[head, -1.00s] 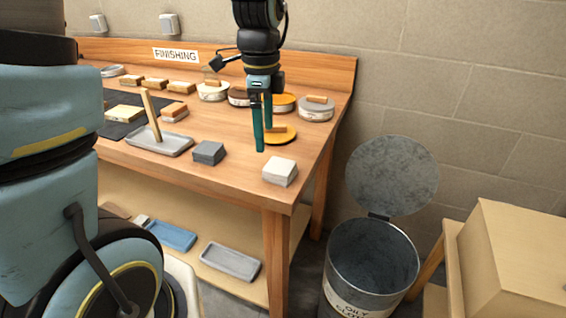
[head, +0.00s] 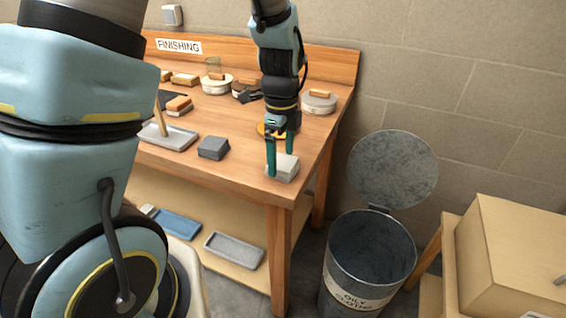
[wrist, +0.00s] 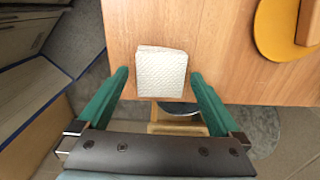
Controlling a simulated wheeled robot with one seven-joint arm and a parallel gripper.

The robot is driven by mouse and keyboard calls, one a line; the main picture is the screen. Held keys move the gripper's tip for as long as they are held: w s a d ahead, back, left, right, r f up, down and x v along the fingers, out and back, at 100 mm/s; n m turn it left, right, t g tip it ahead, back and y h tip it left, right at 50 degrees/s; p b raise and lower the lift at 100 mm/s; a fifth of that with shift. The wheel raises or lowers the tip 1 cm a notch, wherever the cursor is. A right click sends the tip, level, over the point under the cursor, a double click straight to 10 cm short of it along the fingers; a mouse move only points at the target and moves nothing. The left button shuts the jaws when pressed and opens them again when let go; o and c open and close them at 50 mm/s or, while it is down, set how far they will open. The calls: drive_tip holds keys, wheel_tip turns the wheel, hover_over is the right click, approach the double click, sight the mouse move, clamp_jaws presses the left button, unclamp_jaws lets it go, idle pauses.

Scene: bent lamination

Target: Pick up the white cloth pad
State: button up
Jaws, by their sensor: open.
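The white cloth pad (head: 285,172) is a small pale block at the front right corner of the wooden bench. In the wrist view the pad (wrist: 162,72) shows its textured top, near the bench edge. My gripper (head: 281,163) points down at the pad, with its two green fingers apart. In the wrist view the gripper (wrist: 159,76) is open, and the pad lies in line with the gap between the fingertips. Nothing is held. I cannot tell whether either finger touches the pad.
A grey block (head: 213,148) sits left of the pad, with a grey tray (head: 180,141) beyond it. A yellow disc (wrist: 276,28) lies behind the pad. An open metal bin (head: 368,262) stands right of the bench (head: 240,182). A box (head: 512,255) is farther right.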

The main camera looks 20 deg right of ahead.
drive_tip(key=shift+f, duration=0.8)
drive_tip(key=c, duration=1.2)
